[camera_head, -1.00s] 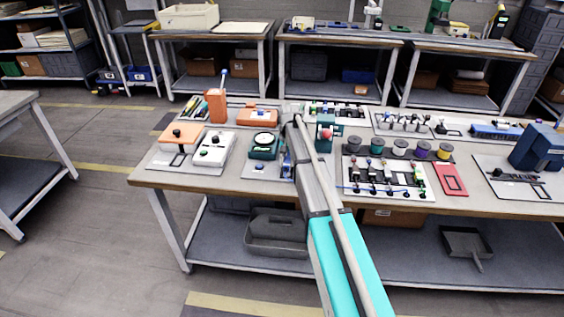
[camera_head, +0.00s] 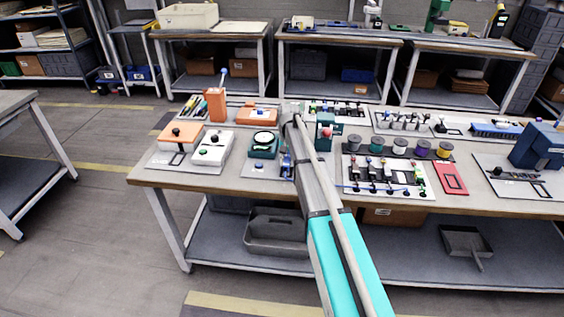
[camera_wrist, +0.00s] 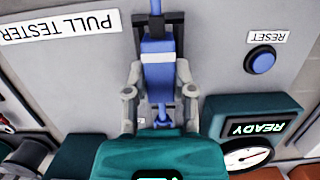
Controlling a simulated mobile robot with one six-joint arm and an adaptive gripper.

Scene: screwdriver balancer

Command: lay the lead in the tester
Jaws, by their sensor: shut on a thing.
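In the wrist view my gripper (camera_wrist: 159,92) is shut, its grey fingers on either side of a blue piece (camera_wrist: 158,72), which appears to be the lead. Thin blue lengths show above and below it. A dark slotted fixture (camera_wrist: 177,28) of the pull tester lies behind its upper end. I cannot tell whether the lead touches it. The tester's label (camera_wrist: 58,25) and blue reset button (camera_wrist: 261,60) flank it; its teal display (camera_wrist: 257,127) reads READY. In the head view the tester (camera_head: 264,143) stands left of my arm, which partly hides the gripper.
A dark teal block (camera_wrist: 150,155) fills the bottom of the wrist view, close to the fingers. A white box with knobs (camera_head: 212,148) is left of the tester. A board with spools (camera_head: 347,149) and a red tray (camera_head: 450,179) lie to the right.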

